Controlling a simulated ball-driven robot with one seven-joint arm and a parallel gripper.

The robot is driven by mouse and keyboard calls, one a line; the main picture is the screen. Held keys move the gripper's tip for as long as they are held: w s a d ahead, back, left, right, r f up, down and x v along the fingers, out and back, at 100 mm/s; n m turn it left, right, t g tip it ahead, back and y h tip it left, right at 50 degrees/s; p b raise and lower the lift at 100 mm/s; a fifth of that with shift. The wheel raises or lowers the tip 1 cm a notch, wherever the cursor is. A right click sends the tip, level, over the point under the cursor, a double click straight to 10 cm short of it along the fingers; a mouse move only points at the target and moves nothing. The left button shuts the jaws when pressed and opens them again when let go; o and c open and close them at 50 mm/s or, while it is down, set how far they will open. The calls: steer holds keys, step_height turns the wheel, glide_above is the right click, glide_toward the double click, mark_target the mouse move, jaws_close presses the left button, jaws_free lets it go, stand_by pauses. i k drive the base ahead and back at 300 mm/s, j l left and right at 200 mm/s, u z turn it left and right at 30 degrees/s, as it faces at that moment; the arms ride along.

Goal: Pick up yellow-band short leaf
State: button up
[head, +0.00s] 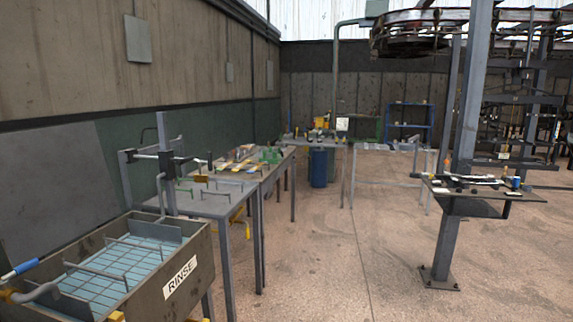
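I cannot make out the yellow-band short leaf for certain. Small yellow and pale pieces (240,166) lie on the second table along the left wall, too small to tell apart. More dark, long pieces (470,179) lie on the small bench at the right, with a few coloured bits near its right end; no yellow band is clear there. My gripper is not in view.
A tank marked RINSE (180,277) with a wire grid stands at near left. A grey table (222,206) with upright wire holders is behind it. A steel column (452,180) stands at right. The middle floor (330,260) is clear. A blue barrel (319,168) stands farther back.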

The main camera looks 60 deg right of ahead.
mark_target(238, 168)
steer(key=z, duration=1.35)
